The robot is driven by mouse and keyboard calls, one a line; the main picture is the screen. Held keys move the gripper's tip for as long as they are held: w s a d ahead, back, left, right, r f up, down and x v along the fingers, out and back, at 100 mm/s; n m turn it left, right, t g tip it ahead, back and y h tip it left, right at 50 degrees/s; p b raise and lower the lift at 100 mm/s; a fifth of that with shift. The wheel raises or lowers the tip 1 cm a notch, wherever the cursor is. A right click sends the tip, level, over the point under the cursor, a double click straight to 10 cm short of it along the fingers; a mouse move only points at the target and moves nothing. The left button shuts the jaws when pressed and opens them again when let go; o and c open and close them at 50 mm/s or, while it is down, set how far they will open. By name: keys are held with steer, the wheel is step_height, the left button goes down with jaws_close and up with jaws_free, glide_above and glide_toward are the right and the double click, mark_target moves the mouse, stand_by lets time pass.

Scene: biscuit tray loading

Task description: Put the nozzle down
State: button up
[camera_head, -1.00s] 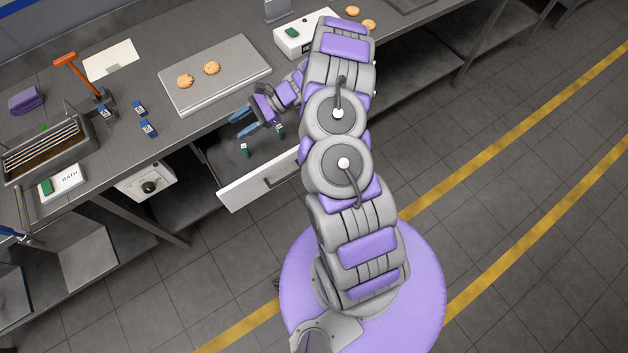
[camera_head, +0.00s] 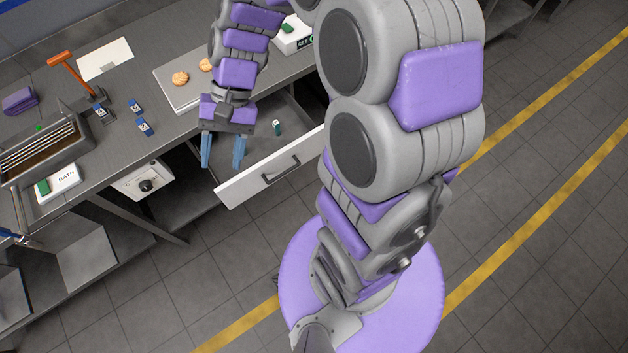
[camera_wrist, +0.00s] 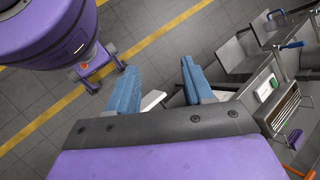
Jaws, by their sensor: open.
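My gripper (camera_head: 222,153) is open, its two blue fingers pointing down over the left part of the open drawer (camera_head: 258,181). The wrist view also shows my gripper (camera_wrist: 158,70) with its fingers apart and nothing between them. A small dark green piece with a white top (camera_head: 277,127), perhaps a nozzle, stands in the drawer, right of my gripper and apart from it. A second such piece, seen earlier, is not visible now; my right finger covers about that spot. I cannot tell for sure which thing is the nozzle.
A grey tray (camera_head: 170,74) with biscuits lies behind my gripper. A bath (camera_head: 68,150) with a rack is at left. The white drawer front (camera_head: 238,187) stands out from the counter.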

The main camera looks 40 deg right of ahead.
steer(key=s+d+r+n+t+h, duration=0.1)
steer(key=s+d+n+h, duration=0.1)
steer(key=s, duration=0.6)
steer(key=s+d+r+n+t+h, duration=0.1)
steer(key=s+d+r+n+h, duration=0.1)
steer(key=s+d+h, duration=0.2)
steer(key=s+d, duration=0.3)
steer(key=s, duration=0.1)
steer(key=shift+s+d+h, duration=0.25)
steer(key=shift+s+h, duration=0.05)
steer(key=shift+s, duration=0.1)
steer(key=shift+r, duration=0.1)
step_height(320, 180, down, 3)
steer(key=b, duration=0.3)
steer(key=shift+c, duration=0.4)
